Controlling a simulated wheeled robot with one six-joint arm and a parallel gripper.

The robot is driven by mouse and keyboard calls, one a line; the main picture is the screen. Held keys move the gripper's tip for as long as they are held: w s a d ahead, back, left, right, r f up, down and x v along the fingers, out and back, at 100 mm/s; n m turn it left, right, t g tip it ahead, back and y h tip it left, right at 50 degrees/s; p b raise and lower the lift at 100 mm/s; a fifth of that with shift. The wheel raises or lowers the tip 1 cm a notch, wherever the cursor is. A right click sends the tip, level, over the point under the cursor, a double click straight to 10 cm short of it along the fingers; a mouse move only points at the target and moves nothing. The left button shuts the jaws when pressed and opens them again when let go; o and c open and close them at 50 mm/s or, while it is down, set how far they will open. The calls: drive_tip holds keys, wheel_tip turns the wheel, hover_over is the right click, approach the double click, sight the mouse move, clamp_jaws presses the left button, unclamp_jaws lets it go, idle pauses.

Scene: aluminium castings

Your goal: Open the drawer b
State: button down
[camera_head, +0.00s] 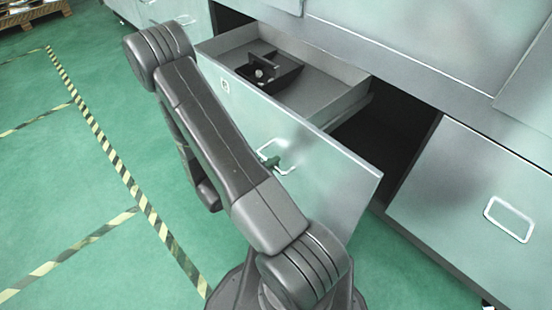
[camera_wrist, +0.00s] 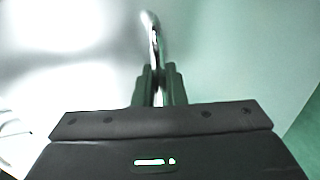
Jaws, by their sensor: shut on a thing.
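The drawer (camera_head: 325,172) with a pale green-grey front stands pulled out of the cabinet in the head view; its inside shows. Its metal handle (camera_head: 284,171) is on the front, partly hidden by my arm. In the wrist view the handle (camera_wrist: 153,35) rises from between the dark fingers of my gripper (camera_wrist: 159,85), which is shut on it. The gripper's fingertips show only slightly beside the arm in the head view (camera_head: 271,162). The letter on the drawer cannot be read.
A black tray-like object (camera_head: 268,75) lies inside the open drawer. Another closed front with a handle (camera_head: 509,219) is at the right. A dark gap shows beside the drawer. Green floor with striped tape (camera_head: 112,155) is clear at the left; a pallet (camera_head: 33,10) is far back.

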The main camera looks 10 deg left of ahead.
idle(0.3)
drive_tip(key=c, duration=1.6)
unclamp_jaws()
drive_tip(key=shift+c, duration=0.2)
drive_tip(key=p+v, duration=0.3)
drive_tip(key=v, duration=1.1)
drive_tip(key=shift+w+d+f, duration=0.1)
drive_tip(key=shift+b+x, duration=1.5)
drive_tip(key=shift+x, duration=5.35)
